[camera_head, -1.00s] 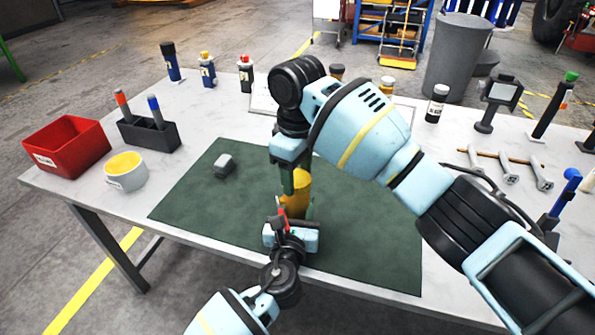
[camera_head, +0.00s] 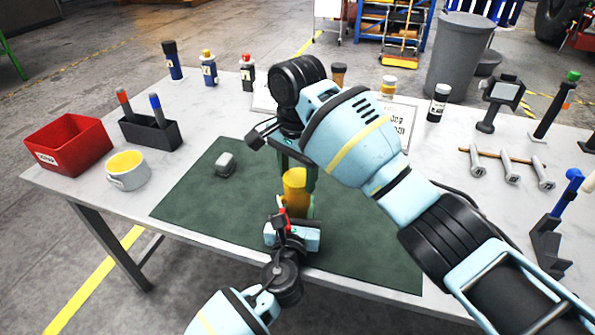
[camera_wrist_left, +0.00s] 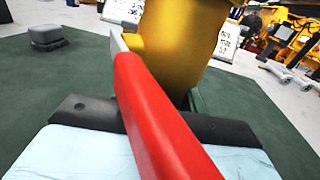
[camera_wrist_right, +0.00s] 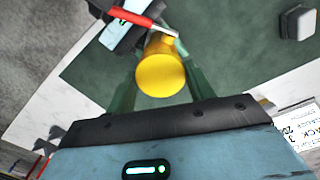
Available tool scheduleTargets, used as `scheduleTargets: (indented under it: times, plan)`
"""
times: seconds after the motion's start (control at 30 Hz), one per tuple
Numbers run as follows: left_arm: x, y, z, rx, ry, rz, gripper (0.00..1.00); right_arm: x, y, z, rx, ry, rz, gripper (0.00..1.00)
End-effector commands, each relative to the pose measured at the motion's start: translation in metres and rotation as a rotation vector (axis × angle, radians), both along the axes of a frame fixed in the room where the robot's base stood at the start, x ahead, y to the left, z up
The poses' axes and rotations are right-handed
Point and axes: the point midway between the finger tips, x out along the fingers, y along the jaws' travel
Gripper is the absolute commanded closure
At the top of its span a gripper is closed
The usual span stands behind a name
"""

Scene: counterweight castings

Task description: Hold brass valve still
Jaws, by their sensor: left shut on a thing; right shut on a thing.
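The brass valve (camera_head: 295,192) is a yellow upright cylinder on the dark green mat (camera_head: 205,205). A red lever (camera_wrist_left: 150,115) with a grey end meets a small brass stub on its side. My right gripper (camera_head: 297,172) comes down from above, with its green fingers on either side of the valve, shut on it; the right wrist view shows the valve's round top (camera_wrist_right: 160,76) between them.
A grey block (camera_head: 226,164) lies on the mat's left. A red bin (camera_head: 68,146), white cup (camera_head: 127,171) and pen holder (camera_head: 150,132) stand at the left. Several bottles line the back, and tools (camera_head: 510,168) lie at the right. The mat's left side is mostly clear.

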Motion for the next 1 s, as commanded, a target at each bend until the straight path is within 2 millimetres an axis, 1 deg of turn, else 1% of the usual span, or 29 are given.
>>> scheduleTargets:
  times: [0.03, 0.2, 0.37, 0.5, 0.53, 0.67, 0.7, 0.9, 1.0]
  plan:
    - [0.0, 0.001, -0.0014, 0.001, 0.003, 0.002, 1.0, 0.001, -0.0002, 0.0021, 0.001, -0.005, -0.08, 0.68]
    - [0.0, 0.0011, -0.0014, 0.001, 0.003, 0.002, 1.0, 0.0014, 0.0003, 0.002, 0.001, -0.004, -0.363, 0.68]
    - [0.0, 0.0012, -0.0015, 0.001, 0.003, 0.003, 1.0, 0.0018, 0.0004, 0.0019, 0.001, -0.004, -0.587, 0.68]
    - [0.0, 0.0012, -0.0015, 0.001, 0.003, 0.003, 1.0, 0.0018, 0.0003, 0.0019, 0.001, -0.004, -0.575, 0.68]
    - [0.0, 0.0012, -0.0015, 0.001, 0.003, 0.003, 1.0, 0.0018, 0.0002, 0.0019, 0.001, -0.004, -0.574, 0.44]
    - [0.0, 0.0012, -0.0015, 0.001, 0.003, 0.003, 1.0, 0.0016, 0.0002, 0.0013, 0.001, -0.003, -0.573, 0.27]
    - [0.0, 0.0012, -0.0015, 0.001, 0.003, 0.003, 1.0, 0.0015, 0.0003, 0.0011, 0.001, -0.003, -0.572, 0.25]
    - [0.0, 0.001, -0.0015, 0.001, 0.003, 0.002, 1.0, 0.0013, 0.0003, 0.0002, 0.0, -0.001, -0.571, 0.25]
    - [0.0, 0.001, -0.0015, 0.001, 0.003, 0.002, 1.0, 0.0018, 0.0001, 0.0037, 0.001, -0.003, -0.571, 0.25]
